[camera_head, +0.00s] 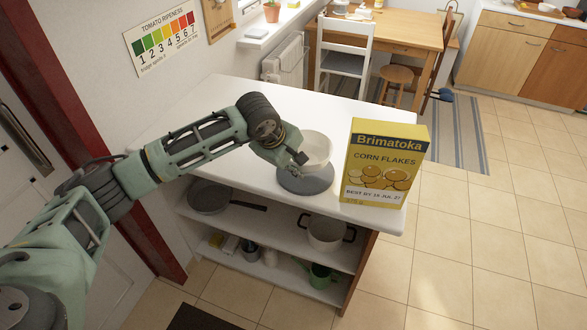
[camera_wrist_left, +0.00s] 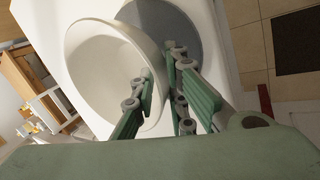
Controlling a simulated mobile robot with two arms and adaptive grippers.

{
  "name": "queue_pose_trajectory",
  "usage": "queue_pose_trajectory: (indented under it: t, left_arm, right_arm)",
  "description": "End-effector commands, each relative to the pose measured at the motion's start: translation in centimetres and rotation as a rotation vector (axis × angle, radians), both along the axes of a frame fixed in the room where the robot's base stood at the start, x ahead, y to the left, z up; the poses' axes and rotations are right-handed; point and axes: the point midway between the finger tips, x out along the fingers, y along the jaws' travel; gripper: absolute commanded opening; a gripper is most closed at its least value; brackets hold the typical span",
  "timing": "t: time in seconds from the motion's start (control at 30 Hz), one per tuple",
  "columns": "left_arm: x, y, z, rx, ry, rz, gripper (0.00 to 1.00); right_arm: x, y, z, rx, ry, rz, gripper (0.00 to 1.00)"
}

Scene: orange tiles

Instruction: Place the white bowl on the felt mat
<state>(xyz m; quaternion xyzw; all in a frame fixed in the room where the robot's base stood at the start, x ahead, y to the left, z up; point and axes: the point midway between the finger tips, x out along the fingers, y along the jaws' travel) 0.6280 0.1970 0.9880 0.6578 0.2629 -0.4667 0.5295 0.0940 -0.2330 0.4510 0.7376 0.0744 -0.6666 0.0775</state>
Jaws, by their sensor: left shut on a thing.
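The white bowl (camera_head: 318,148) is at the front of the white counter, held by its rim in my left gripper (camera_head: 300,158). The round grey felt mat (camera_head: 308,184) lies on the counter below and in front of the bowl, partly covered by it in the head view. In the left wrist view one finger of the left gripper (camera_wrist_left: 162,75) is inside the bowl (camera_wrist_left: 95,62) and the other is outside its wall. The mat (camera_wrist_left: 185,18) shows beside the bowl there. I cannot tell whether the bowl's base touches the mat. My right gripper is not in view.
A yellow corn flakes box (camera_head: 384,165) stands upright just right of the bowl and mat. Shelves under the counter (camera_head: 225,105) hold a pan (camera_head: 209,197), a pot (camera_head: 326,234) and a green watering can (camera_head: 320,277). The counter's back part is clear.

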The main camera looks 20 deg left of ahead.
Motion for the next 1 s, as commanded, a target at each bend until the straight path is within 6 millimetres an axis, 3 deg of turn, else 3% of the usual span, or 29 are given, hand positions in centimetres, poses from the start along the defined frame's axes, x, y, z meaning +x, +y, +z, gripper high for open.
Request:
queue_pose_trajectory:
  t: [0.2, 0.57, 0.6, 0.77, 1.0]
  left_arm:
    - [0.0, 0.0, -2.7, -0.001, 0.002, 0.001, 0.0]
    - [0.0, 0.0, -3.3, 0.0, -0.001, 0.0, 0.0]
    - [0.0, 0.0, -3.2, 0.0, 0.002, 0.001, 0.15]
    - [-0.1, 0.0, -3.2, 0.0, 0.002, 0.001, 0.29]
    - [0.0, 0.0, -3.2, 0.0, 0.002, 0.001, 0.32]
  right_arm:
    - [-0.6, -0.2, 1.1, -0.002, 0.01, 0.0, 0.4]
    - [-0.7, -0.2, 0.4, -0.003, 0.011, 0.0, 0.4]
    - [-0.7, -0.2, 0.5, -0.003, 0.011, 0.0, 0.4]
    - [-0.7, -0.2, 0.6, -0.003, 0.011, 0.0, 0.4]
    - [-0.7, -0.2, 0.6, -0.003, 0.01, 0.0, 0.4]
